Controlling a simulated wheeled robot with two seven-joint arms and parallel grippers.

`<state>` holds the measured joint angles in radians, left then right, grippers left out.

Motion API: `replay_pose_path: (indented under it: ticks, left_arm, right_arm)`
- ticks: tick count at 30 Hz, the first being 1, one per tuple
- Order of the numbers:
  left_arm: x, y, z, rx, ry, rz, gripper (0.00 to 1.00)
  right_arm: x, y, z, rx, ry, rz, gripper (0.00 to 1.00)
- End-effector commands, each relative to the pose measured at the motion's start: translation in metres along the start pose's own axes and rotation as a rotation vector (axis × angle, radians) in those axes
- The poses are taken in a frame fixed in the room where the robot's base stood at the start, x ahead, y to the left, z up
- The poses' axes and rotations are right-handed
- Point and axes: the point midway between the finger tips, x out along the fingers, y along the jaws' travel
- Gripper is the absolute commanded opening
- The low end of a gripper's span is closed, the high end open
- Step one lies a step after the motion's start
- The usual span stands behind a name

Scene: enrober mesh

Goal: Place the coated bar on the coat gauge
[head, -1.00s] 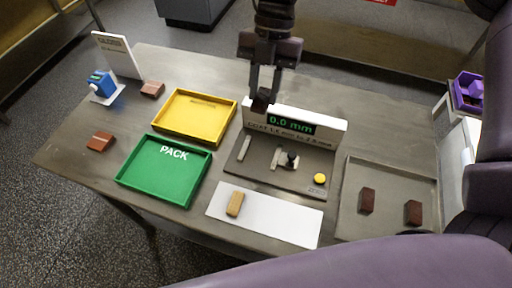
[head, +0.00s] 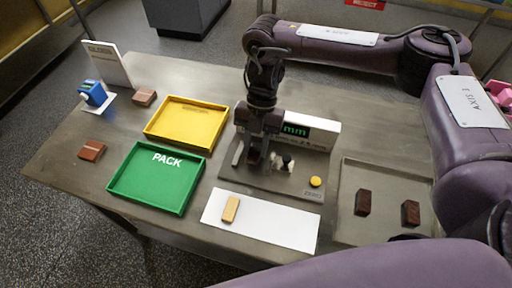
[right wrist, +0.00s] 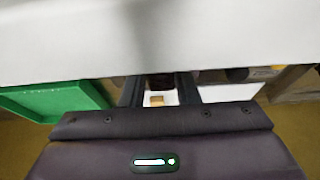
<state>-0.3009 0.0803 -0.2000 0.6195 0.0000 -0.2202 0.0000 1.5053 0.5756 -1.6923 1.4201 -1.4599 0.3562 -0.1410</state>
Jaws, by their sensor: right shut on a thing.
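The coat gauge (head: 272,184) is a grey plate with a white display housing (head: 325,134) behind it, a small post and a yellow button (head: 316,182). My right gripper (head: 255,163) points down over the left part of the gauge, in front of the display. It is shut on a dark coated bar, which shows between the fingers in the right wrist view (right wrist: 160,82). In the head view the fingers mostly hide this bar, so I cannot tell whether it touches the gauge. My left gripper is not in view.
A green PACK tray (head: 111,184) and a yellow tray (head: 149,131) stand left of the gauge. A white mat (head: 280,228) with a tan bar (head: 230,209) lies in front. Two dark bars (head: 362,202) sit in a metal tray (head: 345,232) at right. Brown bars (head: 92,150) lie far left.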

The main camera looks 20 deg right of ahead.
Motion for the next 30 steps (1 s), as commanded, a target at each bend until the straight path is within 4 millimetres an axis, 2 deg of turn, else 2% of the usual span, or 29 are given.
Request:
replay_pose_path:
  ticks: [3, 15, 16, 18, 26, 30]
  left_arm:
    - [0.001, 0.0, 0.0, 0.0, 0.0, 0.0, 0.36]
    - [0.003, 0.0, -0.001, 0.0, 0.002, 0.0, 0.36]
    - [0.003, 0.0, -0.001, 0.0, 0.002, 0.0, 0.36]
    - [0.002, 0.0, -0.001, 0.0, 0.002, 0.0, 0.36]
    - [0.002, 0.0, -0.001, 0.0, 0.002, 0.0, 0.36]
    - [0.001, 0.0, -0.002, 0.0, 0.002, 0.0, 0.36]
  right_arm:
    - [0.014, 0.0, 0.005, 0.002, 0.003, 0.0, 0.15]
    - [0.019, 0.0, 0.008, 0.001, 0.0, 0.0, 0.15]
    - [0.019, 0.0, 0.008, 0.001, 0.0, 0.0, 0.3]
    - [0.018, 0.0, 0.008, 0.001, -0.001, 0.0, 0.37]
    - [0.017, 0.0, 0.007, 0.001, 0.0, 0.0, 0.37]
    - [0.009, 0.0, 0.007, 0.0, -0.002, 0.001, 0.37]
